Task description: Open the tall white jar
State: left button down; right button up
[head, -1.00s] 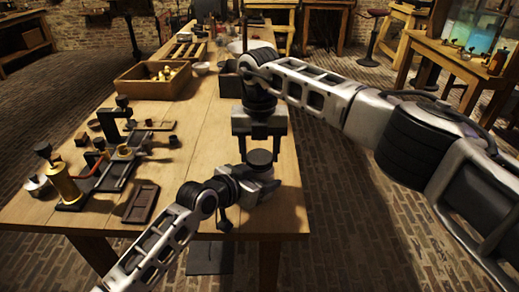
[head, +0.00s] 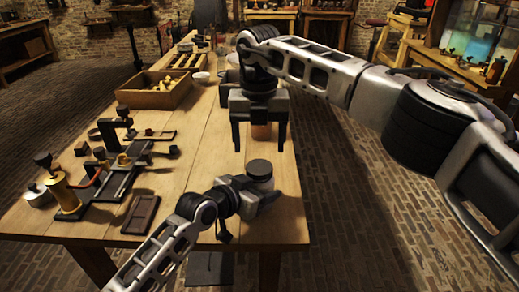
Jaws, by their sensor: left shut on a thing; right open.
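The tall white jar (head: 264,184) stands near the front right of the table, with its dark round lid (head: 260,168) on top. My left gripper (head: 256,191) comes in low from the left and is shut on the jar's body, hiding much of it. My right gripper (head: 259,148) points down above the lid. Its two dark fingers are spread wide and empty, with a gap between them and the lid.
A brownish object (head: 261,132) shows behind the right fingers. A dark rectangular tray (head: 140,214) and a dark fixture with a brass cylinder (head: 64,193) stand at left. A wooden crate (head: 152,98) sits farther back. The table's right edge is close to the jar.

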aim_at(259, 166)
notch_tip(259, 166, up, 2)
jog(key=shift+f, duration=3.9)
jog(key=c, duration=1)
jog(key=o, duration=1.1)
jog(key=shift+c, duration=0.2)
jog(key=shift+r, duration=0.15)
jog(key=shift+r, duration=2.15)
pick_arm(q)
jog(key=shift+c, duration=1.3)
grip_release()
